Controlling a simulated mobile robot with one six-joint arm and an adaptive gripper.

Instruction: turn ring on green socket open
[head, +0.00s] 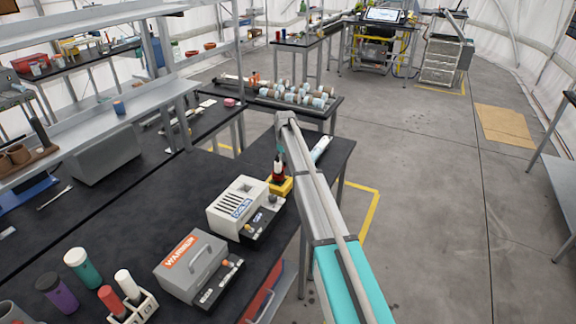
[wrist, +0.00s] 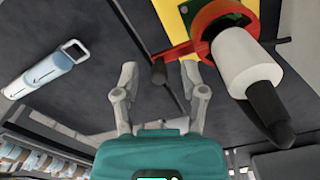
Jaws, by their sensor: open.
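A red ring (wrist: 208,22) sits around a green part (wrist: 226,6) on a yellow block (wrist: 172,14) in the wrist view. A red lever with a dark knob (wrist: 158,71) reaches left from the ring. A white cylinder with a black end (wrist: 246,66) stands out of the ring. My gripper (wrist: 160,70) is open, with the knob between its fingertips in the picture; I cannot tell whether they touch. In the head view the yellow block (head: 285,188) is at the table's right edge, and my arm hides most of my gripper.
A pale blue and white cylinder (wrist: 45,72) lies left of my gripper in the wrist view. White (head: 236,204) and grey (head: 190,262) boxes stand in front of the block in the head view.

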